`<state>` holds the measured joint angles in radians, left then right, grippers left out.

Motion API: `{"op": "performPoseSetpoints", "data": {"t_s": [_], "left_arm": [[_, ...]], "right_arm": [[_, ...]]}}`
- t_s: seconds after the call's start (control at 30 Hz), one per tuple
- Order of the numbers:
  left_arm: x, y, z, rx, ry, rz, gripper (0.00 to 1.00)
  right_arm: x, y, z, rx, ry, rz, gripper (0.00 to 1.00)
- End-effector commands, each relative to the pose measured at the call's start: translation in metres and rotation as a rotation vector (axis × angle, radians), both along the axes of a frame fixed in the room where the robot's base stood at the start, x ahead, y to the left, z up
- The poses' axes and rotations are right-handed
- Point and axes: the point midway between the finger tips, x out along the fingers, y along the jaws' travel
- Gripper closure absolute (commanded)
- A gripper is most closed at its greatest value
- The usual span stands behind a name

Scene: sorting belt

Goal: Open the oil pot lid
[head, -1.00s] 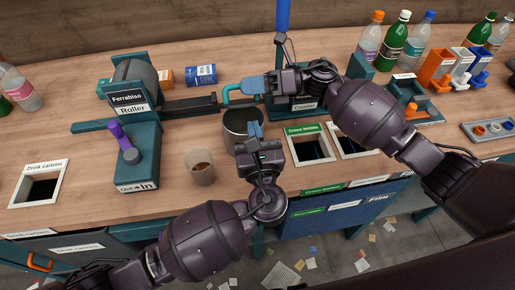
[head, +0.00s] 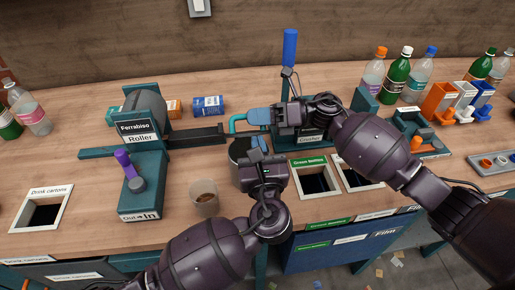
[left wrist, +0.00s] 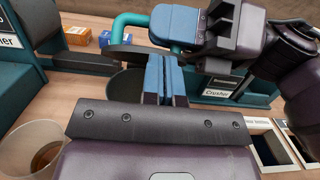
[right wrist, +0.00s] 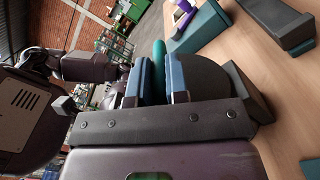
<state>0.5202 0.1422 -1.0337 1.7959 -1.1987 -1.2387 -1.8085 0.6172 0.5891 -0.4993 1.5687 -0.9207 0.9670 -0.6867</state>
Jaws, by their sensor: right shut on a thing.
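The dark oil pot (head: 237,169) stands on the bench, partly hidden behind my left gripper. Its dark round top (left wrist: 124,82) shows in the left wrist view and also in the right wrist view (right wrist: 205,78). A teal bent handle (head: 236,120) rises at its back. My right gripper (head: 258,116) is shut on this handle; in the right wrist view the handle (right wrist: 159,65) lies between the blue fingers. My left gripper (head: 258,146) is at the pot's front right side, its blue fingers (left wrist: 166,75) together with nothing visible between them.
A glass with brown liquid (head: 204,196) stands close left of my left gripper. The roller machine (head: 140,175) is farther left, the crusher (head: 312,125) behind my right gripper. Bench openings (head: 318,180) lie to the right. Bottles (head: 398,75) stand at the back right.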

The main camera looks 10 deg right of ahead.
Motion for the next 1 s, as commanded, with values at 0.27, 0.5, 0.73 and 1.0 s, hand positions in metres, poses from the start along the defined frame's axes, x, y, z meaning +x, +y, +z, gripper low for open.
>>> {"op": "performPoseSetpoints", "data": {"t_s": [0.27,0.5,0.73,1.0], "left_arm": [[0.005,0.002,0.008,-0.003,-0.016,0.007,1.0],[0.004,0.002,0.007,-0.003,-0.014,0.005,1.0],[0.003,0.001,0.005,-0.002,-0.011,0.004,1.0],[0.003,0.002,0.004,-0.001,-0.009,0.005,1.0]], "right_arm": [[-0.008,0.003,-0.006,-0.007,0.007,0.021,0.67],[-0.006,0.002,-0.005,-0.006,0.004,0.018,0.6],[-0.005,-0.001,-0.004,-0.006,0.003,0.014,0.6],[-0.005,-0.036,-0.004,-0.008,0.004,0.011,0.6]]}}
